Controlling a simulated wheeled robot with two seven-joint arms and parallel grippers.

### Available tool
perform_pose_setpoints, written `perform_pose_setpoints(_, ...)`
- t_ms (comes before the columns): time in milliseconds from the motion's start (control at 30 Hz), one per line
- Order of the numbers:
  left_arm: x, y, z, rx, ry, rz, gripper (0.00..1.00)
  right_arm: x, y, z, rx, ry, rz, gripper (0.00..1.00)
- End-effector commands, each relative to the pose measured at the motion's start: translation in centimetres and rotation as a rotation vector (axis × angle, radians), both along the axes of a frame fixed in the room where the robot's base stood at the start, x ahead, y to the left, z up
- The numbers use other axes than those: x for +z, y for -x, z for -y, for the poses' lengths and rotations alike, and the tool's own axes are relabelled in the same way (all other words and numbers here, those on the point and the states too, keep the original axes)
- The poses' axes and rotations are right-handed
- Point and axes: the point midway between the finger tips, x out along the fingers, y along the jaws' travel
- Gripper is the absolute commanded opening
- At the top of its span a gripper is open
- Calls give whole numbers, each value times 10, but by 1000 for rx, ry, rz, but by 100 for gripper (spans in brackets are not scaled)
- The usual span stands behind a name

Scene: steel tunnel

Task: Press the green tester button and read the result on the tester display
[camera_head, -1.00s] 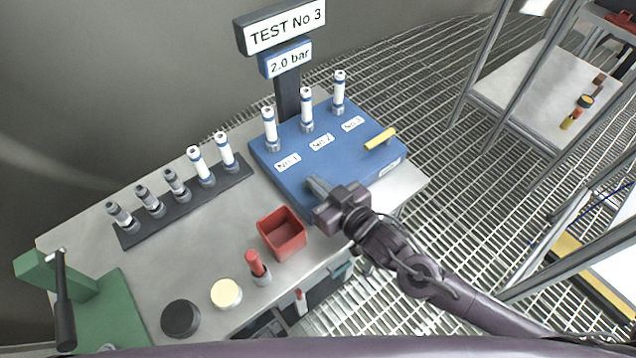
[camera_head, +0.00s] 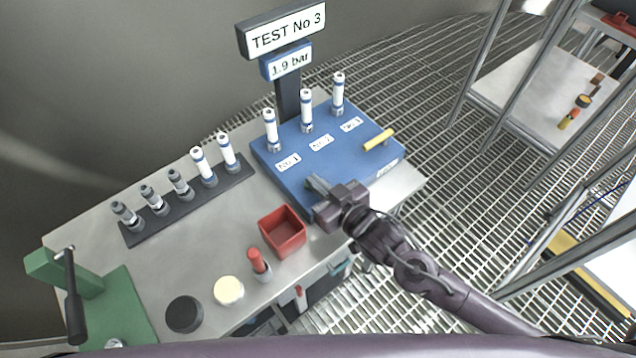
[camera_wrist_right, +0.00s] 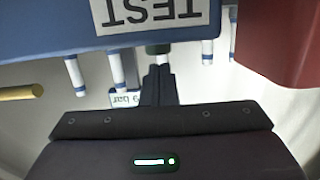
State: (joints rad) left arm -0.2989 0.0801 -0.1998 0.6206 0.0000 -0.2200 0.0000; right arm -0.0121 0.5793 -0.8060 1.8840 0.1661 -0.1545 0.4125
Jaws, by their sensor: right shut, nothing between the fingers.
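The blue tester (camera_head: 365,180) stands on the bench with three white-and-blue cartridges upright on it at labels No.1, No.2 and No.3. Its display post carries a sign (camera_head: 287,29) reading "TEST No 3" and a blue display (camera_head: 287,62) reading "1.9 bar". My right gripper (camera_head: 314,184) is shut and empty, with its fingertips at the tester's near left part. In the right wrist view, the shut fingers (camera_wrist_right: 158,82) point at a dark green button (camera_wrist_right: 157,48). They look to be at it, but contact cannot be told. The head view mostly hides the button. My left gripper is not in view.
A black rack (camera_head: 190,203) with several cartridges stands left of the tester. A red bin (camera_head: 283,232) sits close to my right gripper. A yellow handle (camera_head: 378,139) lies on the tester's right. A green press (camera_head: 75,290) stands at the bench's left end.

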Motion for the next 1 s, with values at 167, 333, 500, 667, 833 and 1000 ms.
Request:
perform_pose_setpoints(167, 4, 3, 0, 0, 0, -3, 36, 20, 19, 17, 1, -4, 6, 0)
perform_pose_setpoints(333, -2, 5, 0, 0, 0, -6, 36, 29, 48, 39, -1, -6, 10, 0)
perform_pose_setpoints(500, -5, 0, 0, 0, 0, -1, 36, 36, 66, 53, -2, -7, 14, 0)
perform_pose_setpoints(667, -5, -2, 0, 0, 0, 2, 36, 40, 72, 57, -2, -9, 17, 0)
perform_pose_setpoints(833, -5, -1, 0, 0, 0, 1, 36, 41, 72, 58, -2, -11, 17, 0)
perform_pose_setpoints(1000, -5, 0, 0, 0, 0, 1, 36, 41, 72, 58, -3, -11, 18, 0)
